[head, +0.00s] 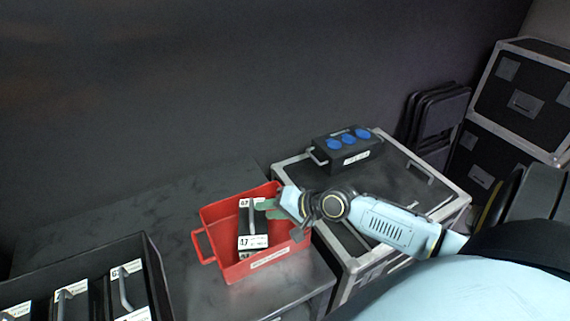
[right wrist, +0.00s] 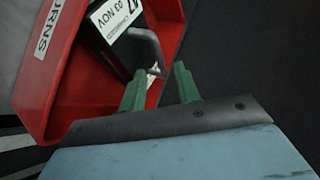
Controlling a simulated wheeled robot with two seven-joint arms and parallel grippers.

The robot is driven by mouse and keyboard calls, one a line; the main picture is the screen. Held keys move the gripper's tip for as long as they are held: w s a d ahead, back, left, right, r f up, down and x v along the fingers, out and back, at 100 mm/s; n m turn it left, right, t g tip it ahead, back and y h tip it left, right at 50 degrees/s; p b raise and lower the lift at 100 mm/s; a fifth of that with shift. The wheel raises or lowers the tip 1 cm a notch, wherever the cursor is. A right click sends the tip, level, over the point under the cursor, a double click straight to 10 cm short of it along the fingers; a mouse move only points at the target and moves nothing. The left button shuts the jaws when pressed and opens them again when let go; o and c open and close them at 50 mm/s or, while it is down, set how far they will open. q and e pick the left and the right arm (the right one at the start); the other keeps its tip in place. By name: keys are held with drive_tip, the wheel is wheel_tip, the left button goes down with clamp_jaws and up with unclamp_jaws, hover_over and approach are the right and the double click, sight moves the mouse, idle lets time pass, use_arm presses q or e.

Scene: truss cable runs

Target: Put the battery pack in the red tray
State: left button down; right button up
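The red tray (head: 207,217) stands on a dark grey surface in the head view, with a white label on its front wall. A black battery pack (head: 244,226) with a grey handle and white labels, one reading 47, sits inside it. In the right wrist view the battery pack (right wrist: 124,27) and the red tray (right wrist: 60,68) show again. My right gripper (head: 264,207) is over the tray's right side. Its green fingers (right wrist: 159,68) are apart, close to the handle, with nothing visibly clamped between them. My left gripper is out of view.
A black bin (head: 150,262) with several similar packs stands at lower left. A black case (head: 405,173) to the right carries a box with blue sockets (head: 347,146). More cases (head: 524,92) and folded chairs (head: 437,112) stand at far right. The surface behind the tray is clear.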

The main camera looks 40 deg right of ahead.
drive_tip(key=v, duration=0.5)
drive_tip(key=shift+s+d+r, duration=0.1)
drive_tip(key=shift+s+r, duration=0.15)
idle(4.3)
